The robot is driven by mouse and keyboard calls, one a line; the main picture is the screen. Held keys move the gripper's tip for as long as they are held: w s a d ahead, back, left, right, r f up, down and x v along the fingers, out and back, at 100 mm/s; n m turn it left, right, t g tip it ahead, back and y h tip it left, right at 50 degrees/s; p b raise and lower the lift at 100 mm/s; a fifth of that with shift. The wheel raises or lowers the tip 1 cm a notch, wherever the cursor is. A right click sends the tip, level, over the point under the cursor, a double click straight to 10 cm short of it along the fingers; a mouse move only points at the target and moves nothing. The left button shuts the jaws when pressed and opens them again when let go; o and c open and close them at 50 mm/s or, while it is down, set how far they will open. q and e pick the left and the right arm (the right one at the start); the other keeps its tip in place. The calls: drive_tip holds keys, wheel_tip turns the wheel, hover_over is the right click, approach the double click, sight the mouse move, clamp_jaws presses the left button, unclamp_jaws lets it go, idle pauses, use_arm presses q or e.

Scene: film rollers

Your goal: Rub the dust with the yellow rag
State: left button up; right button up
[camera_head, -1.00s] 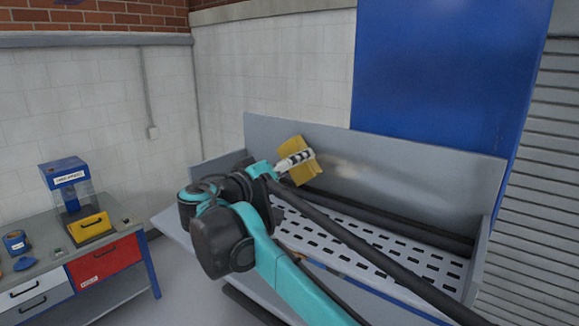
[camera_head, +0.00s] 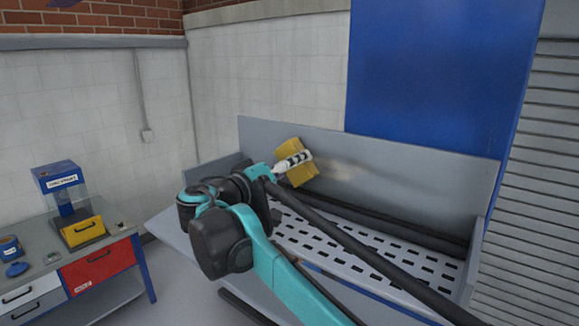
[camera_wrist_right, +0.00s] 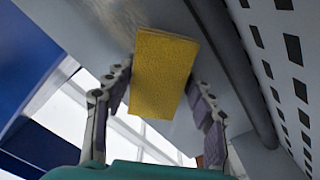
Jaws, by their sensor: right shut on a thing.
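The yellow rag (camera_head: 294,172) is a folded, block-like piece held in my right gripper (camera_head: 296,161), up at the grey back panel of the bench. In the right wrist view the rag (camera_wrist_right: 162,80) sits between the two fingers of the gripper (camera_wrist_right: 162,92), which are shut on it. The dust (camera_head: 338,172) is a faint brownish smear on the back panel, just right of the rag. Any dust behind the rag is hidden. Whether the rag touches the panel is hard to tell. My left gripper is not in view.
The grey bench (camera_head: 440,262) has a slotted top and a dark roller (camera_head: 400,228) along the back panel. A blue panel (camera_head: 430,75) stands behind. At left, a workbench (camera_head: 100,255) carries a blue dispenser (camera_head: 62,185) with a yellow drawer.

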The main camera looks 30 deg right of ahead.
sight(304, 169)
drive_tip(key=shift+w+d, duration=0.2)
drive_tip(key=shift+d, duration=0.3)
drive_tip(key=shift+s, duration=0.15)
drive_tip(key=shift+s+d, duration=0.3)
drive_tip(key=shift+s, duration=0.5)
drive_tip(key=shift+s+d, duration=0.25)
drive_tip(key=shift+s, duration=0.55)
drive_tip(key=shift+s+d+p, duration=0.4)
drive_tip(key=shift+s, duration=0.25)
drive_tip(key=shift+s+d, duration=0.35)
drive_tip(key=shift+s, duration=0.5)
drive_tip(key=shift+s+d+p, duration=0.25)
drive_tip(key=shift+s+p, duration=0.05)
drive_tip(key=shift+s, duration=0.15)
drive_tip(key=shift+s+d+r, duration=0.1)
drive_tip(key=shift+s+d, duration=0.15)
drive_tip(key=shift+s, duration=0.35)
drive_tip(key=shift+s+d, duration=0.25)
drive_tip(key=shift+s, duration=0.35)
